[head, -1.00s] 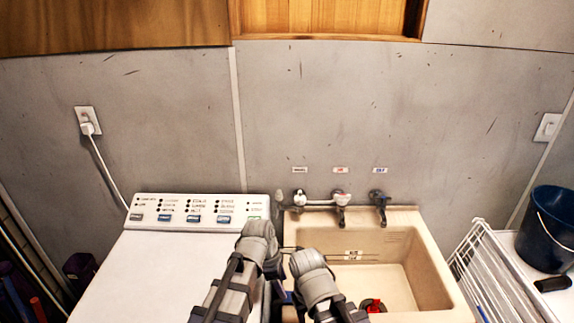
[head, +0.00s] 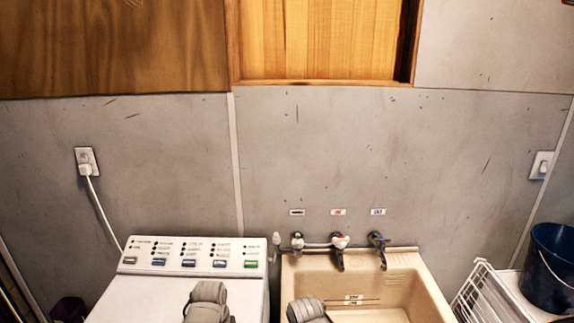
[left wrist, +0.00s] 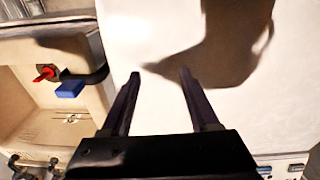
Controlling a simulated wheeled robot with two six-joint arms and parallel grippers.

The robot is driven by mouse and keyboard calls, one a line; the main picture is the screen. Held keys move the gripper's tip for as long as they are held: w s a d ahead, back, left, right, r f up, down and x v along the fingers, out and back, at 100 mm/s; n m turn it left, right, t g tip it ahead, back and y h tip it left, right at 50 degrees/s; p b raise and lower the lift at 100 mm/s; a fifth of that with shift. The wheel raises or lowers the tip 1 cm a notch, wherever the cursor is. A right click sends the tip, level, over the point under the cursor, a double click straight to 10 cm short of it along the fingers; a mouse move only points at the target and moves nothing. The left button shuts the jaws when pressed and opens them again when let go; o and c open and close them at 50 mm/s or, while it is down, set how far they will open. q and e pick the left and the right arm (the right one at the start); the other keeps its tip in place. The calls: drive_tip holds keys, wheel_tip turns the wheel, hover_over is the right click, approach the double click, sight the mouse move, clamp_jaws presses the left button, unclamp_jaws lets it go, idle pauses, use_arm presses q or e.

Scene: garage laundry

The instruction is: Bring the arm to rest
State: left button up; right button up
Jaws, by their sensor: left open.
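My left gripper (left wrist: 160,74) is open and empty in the left wrist view. Its two dark fingers are apart above the white lid of the washing machine (left wrist: 235,105), with a dark shadow on the lid ahead. In the head view only grey links of my two arms show at the bottom edge, one in front of the washing machine (head: 140,300) and one by the sink's left side. Neither gripper shows there, and my right gripper is in neither view.
The beige sink (head: 430,290) stands right of the washer, with taps (head: 340,250) behind it. In the wrist view the sink holds a red object (left wrist: 46,73), with a blue block (left wrist: 69,90) and a black curved piece nearby. A white rack (head: 485,300) and blue bucket (head: 550,270) stand at right.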

use_arm(q)
drive_tip(key=shift+s+a+m, duration=0.3)
drive_tip(key=shift+m, duration=0.2)
drive_tip(key=s+d+m+g+y, duration=0.1)
drive_tip(key=s+d+m, duration=0.2)
drive_tip(key=d, duration=0.8)
drive_tip(key=s, duration=0.2)
drive_tip(key=shift+s+m, duration=0.3)
drive_tip(key=shift+s, duration=0.05)
